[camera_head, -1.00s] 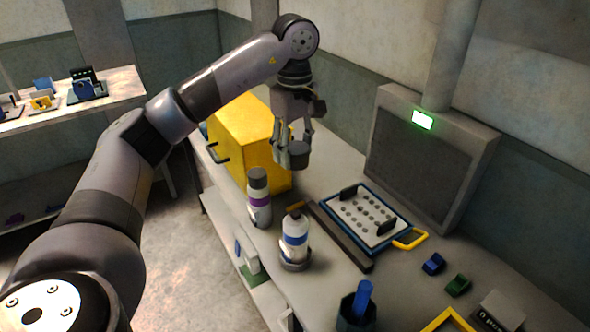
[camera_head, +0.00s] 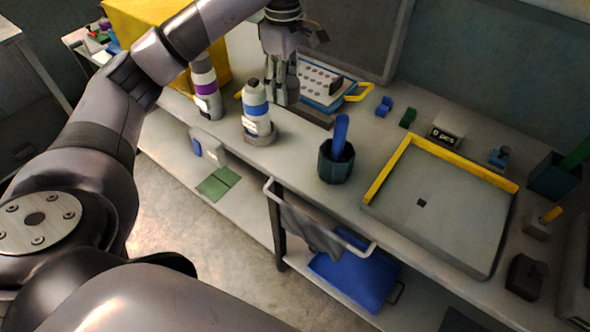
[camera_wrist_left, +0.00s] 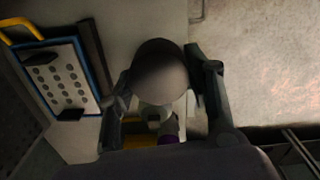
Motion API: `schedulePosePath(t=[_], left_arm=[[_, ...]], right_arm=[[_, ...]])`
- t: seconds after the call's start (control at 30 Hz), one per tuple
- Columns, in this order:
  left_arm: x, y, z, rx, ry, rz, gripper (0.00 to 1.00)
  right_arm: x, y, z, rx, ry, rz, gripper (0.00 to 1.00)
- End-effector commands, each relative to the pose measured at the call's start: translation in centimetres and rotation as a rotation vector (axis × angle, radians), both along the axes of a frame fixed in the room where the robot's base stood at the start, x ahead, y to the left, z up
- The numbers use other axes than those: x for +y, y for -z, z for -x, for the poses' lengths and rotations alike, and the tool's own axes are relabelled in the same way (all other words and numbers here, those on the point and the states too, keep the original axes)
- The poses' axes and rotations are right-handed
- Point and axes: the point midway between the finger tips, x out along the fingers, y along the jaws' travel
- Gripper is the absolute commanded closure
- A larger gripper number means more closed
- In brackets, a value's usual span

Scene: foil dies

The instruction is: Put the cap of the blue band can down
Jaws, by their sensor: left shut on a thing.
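My left gripper (camera_head: 281,98) points down just right of the blue band can in the head view, low over the bench. It is shut on the grey cap (camera_wrist_left: 160,72), which shows as a round top between the fingers in the wrist view. The fingers largely hide the cap in the head view. I cannot tell whether the cap touches the bench. My right gripper is not in view.
The purple band can (camera_head: 206,88) stands left of the blue one, by the yellow box (camera_head: 150,22). The blue-rimmed tray with a perforated plate (camera_head: 318,82) lies behind the gripper. A dark cup (camera_head: 336,167) and a yellow-edged tray (camera_head: 450,205) are to the right.

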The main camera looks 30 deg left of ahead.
Motion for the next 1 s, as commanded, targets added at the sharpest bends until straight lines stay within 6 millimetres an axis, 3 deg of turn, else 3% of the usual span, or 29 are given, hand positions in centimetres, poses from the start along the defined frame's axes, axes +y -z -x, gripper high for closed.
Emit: schedulePosePath(t=[0.2, 0.3, 0.47, 0.6, 0.77, 1.0], left_arm=[[-0.2, 4.4, 0.1, 0.008, -0.005, 0.003, 0.65], [-0.1, 6.8, 0.2, 0.009, -0.005, 0.003, 0.65], [-0.1, 10.8, 0.2, 0.008, -0.006, 0.002, 0.65], [0.0, 13.8, 0.1, 0.005, -0.006, 0.000, 0.65], [0.0, 15.5, 0.0, 0.002, -0.005, 0.001, 0.65], [-0.1, 17.8, 0.1, 0.005, -0.006, 0.001, 0.65]], right_arm=[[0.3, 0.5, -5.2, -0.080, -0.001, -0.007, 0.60], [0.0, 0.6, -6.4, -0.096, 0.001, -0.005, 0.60], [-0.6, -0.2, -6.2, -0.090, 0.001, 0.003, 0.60], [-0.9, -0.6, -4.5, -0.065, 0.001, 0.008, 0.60], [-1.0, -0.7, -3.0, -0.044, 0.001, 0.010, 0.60], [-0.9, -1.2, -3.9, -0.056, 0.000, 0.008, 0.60]])
